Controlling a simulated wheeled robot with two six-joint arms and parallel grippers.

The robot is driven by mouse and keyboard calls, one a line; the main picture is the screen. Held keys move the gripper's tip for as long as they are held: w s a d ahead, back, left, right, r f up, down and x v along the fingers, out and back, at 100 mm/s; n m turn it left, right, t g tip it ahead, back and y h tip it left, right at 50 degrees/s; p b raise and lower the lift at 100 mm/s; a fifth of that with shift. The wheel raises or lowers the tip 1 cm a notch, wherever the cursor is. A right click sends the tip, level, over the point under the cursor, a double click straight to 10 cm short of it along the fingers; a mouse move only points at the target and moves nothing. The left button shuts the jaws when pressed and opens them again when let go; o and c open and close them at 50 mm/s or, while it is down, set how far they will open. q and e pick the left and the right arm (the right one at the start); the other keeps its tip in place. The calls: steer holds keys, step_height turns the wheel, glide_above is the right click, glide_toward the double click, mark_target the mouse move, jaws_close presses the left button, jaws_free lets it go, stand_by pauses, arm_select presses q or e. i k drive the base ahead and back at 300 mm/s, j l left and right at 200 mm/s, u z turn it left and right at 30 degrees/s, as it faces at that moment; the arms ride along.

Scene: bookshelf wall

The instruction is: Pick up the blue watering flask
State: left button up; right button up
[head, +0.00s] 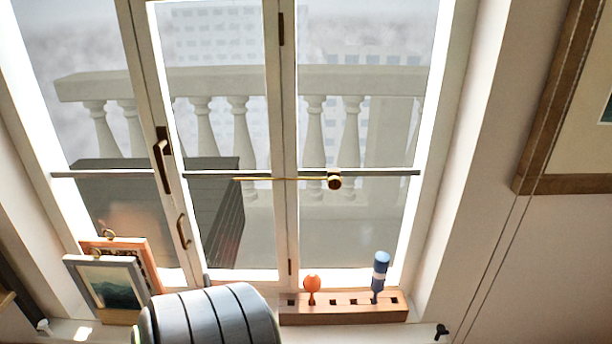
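The blue watering flask (380,272) stands upright, neck down, in a slot of a wooden holder (345,316) on the window sill. It has a white band around its middle. An orange round-headed piece (312,284) stands in the same holder to its left. Neither of my grippers shows in the head view, and nothing is touching the flask.
A grey ribbed rounded object (208,318) fills the bottom centre, left of the holder. Two picture frames (110,283) lean at the left. A window with handles (162,160) rises behind the sill. A large framed picture (575,110) hangs at right.

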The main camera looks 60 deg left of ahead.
mark_target(381, 262)
steer(key=u, duration=1.5)
